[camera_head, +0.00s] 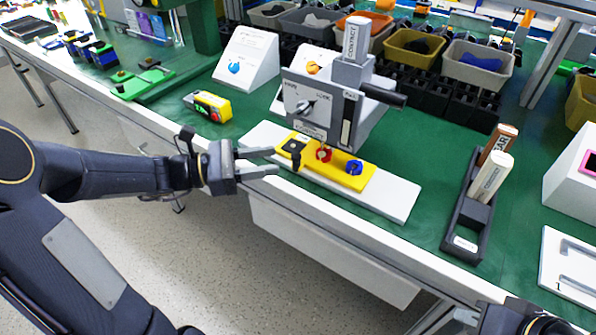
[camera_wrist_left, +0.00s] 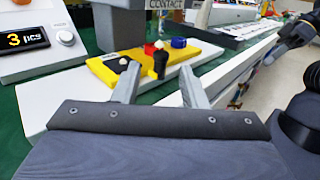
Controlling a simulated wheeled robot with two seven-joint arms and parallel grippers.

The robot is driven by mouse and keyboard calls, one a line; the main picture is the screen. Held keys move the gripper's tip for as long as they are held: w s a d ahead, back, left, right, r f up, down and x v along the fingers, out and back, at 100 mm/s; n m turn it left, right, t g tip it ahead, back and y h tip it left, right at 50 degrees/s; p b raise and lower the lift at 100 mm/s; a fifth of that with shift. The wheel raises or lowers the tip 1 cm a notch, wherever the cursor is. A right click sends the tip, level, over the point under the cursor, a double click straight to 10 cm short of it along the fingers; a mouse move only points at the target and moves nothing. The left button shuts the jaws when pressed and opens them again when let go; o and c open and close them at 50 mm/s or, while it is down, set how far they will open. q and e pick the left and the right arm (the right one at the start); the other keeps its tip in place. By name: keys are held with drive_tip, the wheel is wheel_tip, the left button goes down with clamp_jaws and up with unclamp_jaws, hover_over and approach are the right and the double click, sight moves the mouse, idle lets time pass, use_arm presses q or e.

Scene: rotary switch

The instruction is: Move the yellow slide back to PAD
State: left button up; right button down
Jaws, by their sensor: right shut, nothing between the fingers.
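The yellow slide (camera_head: 338,175) lies on a white base plate (camera_head: 398,197) under a grey press (camera_head: 330,117). It carries a black square at its left end, a red part in the middle and a blue part (camera_head: 353,167) at its right. A small black handle (camera_head: 296,162) stands up at its near left edge; it also shows in the left wrist view (camera_wrist_left: 160,64). My left gripper (camera_head: 276,160) is open and empty, just left of the slide's left end, its fingers pointing at it. My right gripper (camera_wrist_left: 262,62) is small at the right of the left wrist view, shut and away from the slide.
A black holder (camera_head: 463,220) with upright blocks stands to the right. A yellow counter (camera_head: 208,106) and a white sloped stand (camera_head: 248,60) are behind left. Bins line the back.

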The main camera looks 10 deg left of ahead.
sight(296, 155)
use_arm(q)
drive_tip(key=b+x, duration=0.1)
drive_tip(key=x, duration=0.5)
drive_tip(key=shift+w+d, duration=0.15)
drive_tip(key=shift+d, duration=0.25)
clamp_jaws()
